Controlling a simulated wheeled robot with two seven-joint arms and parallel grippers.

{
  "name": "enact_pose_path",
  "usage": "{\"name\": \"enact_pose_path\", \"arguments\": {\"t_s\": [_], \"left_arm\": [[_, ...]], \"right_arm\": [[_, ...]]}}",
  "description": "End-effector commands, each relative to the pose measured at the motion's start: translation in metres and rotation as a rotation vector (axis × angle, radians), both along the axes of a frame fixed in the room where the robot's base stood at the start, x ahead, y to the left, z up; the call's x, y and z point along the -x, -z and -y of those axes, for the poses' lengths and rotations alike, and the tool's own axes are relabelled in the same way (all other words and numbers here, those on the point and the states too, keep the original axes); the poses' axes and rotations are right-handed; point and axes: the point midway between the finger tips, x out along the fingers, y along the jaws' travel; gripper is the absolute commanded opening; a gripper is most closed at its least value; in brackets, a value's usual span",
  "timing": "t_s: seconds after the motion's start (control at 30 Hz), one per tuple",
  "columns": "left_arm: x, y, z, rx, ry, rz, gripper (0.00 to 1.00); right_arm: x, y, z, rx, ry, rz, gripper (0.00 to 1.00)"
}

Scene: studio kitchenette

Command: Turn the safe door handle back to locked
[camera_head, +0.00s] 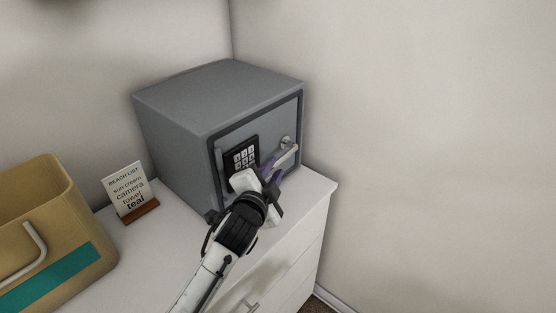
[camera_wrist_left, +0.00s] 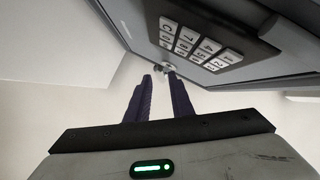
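The grey safe (camera_head: 185,98) stands on a white cabinet with its door shut. The light grey door handle (camera_head: 287,153) sits right of the keypad, its lever slanting down to the left from a round hub. In the left wrist view the handle hub (camera_wrist_left: 168,69) shows just beyond the fingertips. My left gripper (camera_head: 269,170) is at the handle's lower left end, in front of the door. Its purple fingers (camera_wrist_left: 160,76) are apart with a gap between them. I cannot tell whether they touch the lever. My right gripper is not in view.
The keypad (camera_head: 245,157) is close to my left gripper and also shows in the wrist view (camera_wrist_left: 196,42). A small sign (camera_head: 126,190) and a tan bin with a teal stripe (camera_head: 45,215) stand on the left. Walls close in behind and right of the white cabinet (camera_head: 318,190).

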Motion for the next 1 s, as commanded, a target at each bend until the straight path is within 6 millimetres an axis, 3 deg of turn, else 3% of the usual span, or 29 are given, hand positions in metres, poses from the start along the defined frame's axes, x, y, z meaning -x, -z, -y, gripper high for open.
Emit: {"name": "enact_pose_path", "arguments": {"t_s": [0.1, 0.3, 0.77, 0.9, 1.0], "left_arm": [[-0.021, 0.004, 0.003, -0.001, -0.002, 0.000, 0.21], [-0.041, 0.008, 0.007, 0.001, -0.001, -0.001, 0.21], [-0.049, 0.011, 0.008, 0.001, -0.002, 0.000, 0.21], [-0.049, 0.011, 0.008, 0.001, -0.002, 0.000, 0.00], [-0.049, 0.011, 0.008, 0.001, -0.002, 0.000, 0.00]], "right_arm": [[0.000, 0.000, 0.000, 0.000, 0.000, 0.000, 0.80], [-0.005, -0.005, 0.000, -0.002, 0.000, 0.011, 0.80], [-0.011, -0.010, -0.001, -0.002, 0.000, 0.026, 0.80], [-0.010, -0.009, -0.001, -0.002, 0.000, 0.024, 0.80], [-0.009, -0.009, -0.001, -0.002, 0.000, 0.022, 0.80]]}}
